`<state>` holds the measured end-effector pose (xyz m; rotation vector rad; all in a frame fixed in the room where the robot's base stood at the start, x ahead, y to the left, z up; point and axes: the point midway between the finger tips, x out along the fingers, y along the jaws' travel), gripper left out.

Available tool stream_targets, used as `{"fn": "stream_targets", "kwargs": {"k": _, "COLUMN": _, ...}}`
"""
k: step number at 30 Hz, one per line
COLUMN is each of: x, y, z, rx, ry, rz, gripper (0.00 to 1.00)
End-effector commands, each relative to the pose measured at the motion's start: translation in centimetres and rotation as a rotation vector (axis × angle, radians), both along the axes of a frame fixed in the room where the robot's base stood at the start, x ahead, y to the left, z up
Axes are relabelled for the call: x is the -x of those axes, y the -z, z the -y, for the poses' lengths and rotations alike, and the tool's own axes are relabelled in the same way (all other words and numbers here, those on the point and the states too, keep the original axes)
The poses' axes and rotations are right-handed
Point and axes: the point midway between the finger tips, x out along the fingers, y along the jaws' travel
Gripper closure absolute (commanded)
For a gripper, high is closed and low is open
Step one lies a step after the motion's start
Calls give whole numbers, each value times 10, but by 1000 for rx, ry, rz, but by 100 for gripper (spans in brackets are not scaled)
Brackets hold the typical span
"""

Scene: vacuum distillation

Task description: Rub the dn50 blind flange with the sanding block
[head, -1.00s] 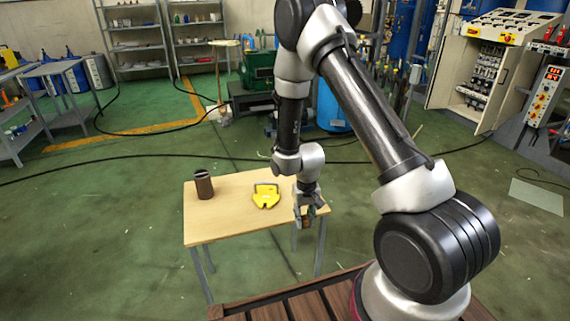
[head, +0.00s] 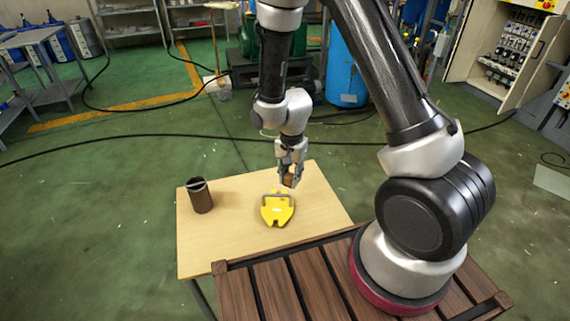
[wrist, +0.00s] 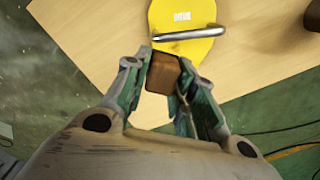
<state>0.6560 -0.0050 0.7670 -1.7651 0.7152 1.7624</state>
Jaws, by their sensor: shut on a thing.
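My gripper (head: 290,179) is shut on a small brown block (wrist: 163,74), which looks like the sanding block. It holds the block between both fingers, over the wooden table (head: 232,240). In the head view it is just behind and right of a yellow plate (head: 277,213) with a grey bar handle. In the wrist view the block's far end overlaps the near edge of this yellow plate (wrist: 182,15). I cannot tell whether they touch. No separate disc is plain to see, and I cannot tell whether the yellow plate is the dn50 blind flange.
A dark brown cylinder (head: 201,196) with a metallic top stands at the table's left. My slatted deck is close to the table's front edge. The table's right side is bare. A black cable (head: 130,136) crosses the green floor behind.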

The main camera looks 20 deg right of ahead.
Motion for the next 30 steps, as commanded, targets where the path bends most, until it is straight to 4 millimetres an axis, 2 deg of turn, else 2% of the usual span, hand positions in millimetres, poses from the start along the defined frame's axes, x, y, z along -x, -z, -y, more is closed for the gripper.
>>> {"fn": "stream_targets", "kwargs": {"k": 5, "x": 2, "y": 8, "z": -1, "rx": 1, "ry": 10, "rz": -4, "gripper": 93}}
{"fn": "stream_targets", "kwargs": {"k": 18, "x": 1, "y": 52, "z": 0, "rx": 1, "ry": 9, "rz": -2, "gripper": 93}}
{"fn": "stream_targets", "kwargs": {"k": 30, "x": 0, "y": 59, "z": -1, "rx": 0, "ry": 9, "rz": 0, "gripper": 93}}
